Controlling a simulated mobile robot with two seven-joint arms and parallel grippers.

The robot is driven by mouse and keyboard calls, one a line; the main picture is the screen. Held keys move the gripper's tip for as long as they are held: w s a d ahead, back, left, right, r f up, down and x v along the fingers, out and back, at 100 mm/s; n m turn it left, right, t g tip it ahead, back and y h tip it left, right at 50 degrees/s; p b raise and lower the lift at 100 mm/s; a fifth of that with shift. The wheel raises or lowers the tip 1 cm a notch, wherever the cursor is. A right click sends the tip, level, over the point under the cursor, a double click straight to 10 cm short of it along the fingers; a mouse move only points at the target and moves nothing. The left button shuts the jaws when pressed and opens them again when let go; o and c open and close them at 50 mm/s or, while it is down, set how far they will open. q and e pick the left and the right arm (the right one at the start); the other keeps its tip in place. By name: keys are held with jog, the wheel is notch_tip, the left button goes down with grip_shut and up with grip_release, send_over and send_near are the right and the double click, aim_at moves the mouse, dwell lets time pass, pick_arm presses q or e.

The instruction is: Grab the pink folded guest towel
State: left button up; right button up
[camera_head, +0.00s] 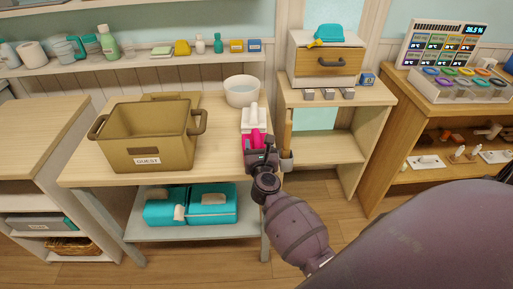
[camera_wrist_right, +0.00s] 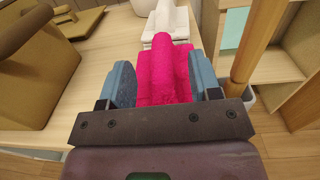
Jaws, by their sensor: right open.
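The pink folded guest towel (camera_head: 256,137) lies near the right end of the wooden table (camera_head: 213,140), in front of a white item. In the right wrist view the bright pink towel (camera_wrist_right: 166,65) stands between the two blue finger pads. My right gripper (camera_head: 261,151) is open around the towel, with one pad at each side; whether the pads touch it I cannot tell. The right gripper (camera_wrist_right: 161,82) hides the towel's near end. My left gripper is not in view.
A brown GUEST basket (camera_head: 149,139) stands left on the table. A white bowl (camera_head: 242,91) sits behind the white item (camera_head: 253,117). A wooden handle (camera_head: 287,132) rises just right of the gripper. Teal bundles (camera_head: 207,203) lie on the lower shelf.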

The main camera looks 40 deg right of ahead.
jog(key=shift+x, duration=1.15)
grip_shut()
